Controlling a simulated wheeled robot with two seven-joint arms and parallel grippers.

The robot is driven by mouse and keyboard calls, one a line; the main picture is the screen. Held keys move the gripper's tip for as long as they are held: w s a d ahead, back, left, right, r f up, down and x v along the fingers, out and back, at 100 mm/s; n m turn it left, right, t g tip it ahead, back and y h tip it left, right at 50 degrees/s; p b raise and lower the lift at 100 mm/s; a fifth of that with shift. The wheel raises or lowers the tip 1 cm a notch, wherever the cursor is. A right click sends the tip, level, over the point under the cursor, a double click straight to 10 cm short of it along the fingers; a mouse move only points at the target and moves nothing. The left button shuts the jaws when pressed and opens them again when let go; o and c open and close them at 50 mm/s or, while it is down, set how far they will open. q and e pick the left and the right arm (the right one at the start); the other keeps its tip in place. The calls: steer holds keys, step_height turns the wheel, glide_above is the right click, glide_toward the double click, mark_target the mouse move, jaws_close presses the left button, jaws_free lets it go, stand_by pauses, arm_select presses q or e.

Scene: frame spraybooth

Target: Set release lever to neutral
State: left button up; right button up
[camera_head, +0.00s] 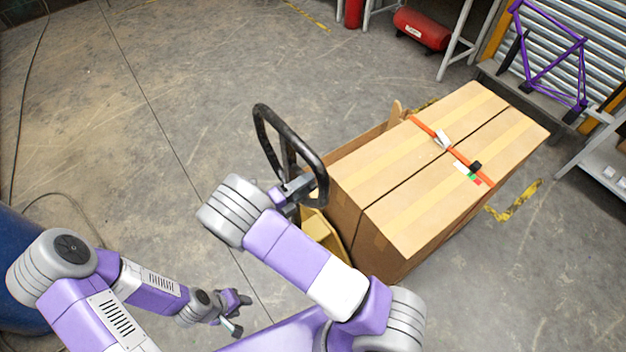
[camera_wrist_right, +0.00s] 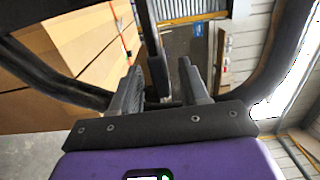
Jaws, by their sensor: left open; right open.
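The black loop handle (camera_head: 262,125) of a yellow pallet jack (camera_head: 322,232) stands upright at the left end of the cardboard boxes. My right gripper (camera_head: 297,188) is at the lower part of the loop. In the right wrist view, its two fingers (camera_wrist_right: 160,92) are apart. A dark upright bar (camera_wrist_right: 155,68) shows between and beyond them; I cannot tell whether it is the release lever or part of the handle, or whether anything touches. The lever's setting cannot be made out. My left gripper (camera_head: 236,318) is open and empty, low at the lower left, away from the jack.
Large cardboard boxes (camera_head: 420,180) with an orange strap lie on the jack. A blue drum (camera_head: 22,285) is at the left edge. A red tank (camera_head: 422,28) and a purple bike frame (camera_head: 545,60) are at the back. The floor left of the handle is mostly clear.

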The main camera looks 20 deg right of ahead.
steer(key=v, duration=0.4)
steer(key=shift+a, duration=0.15)
stand_by(0.4)
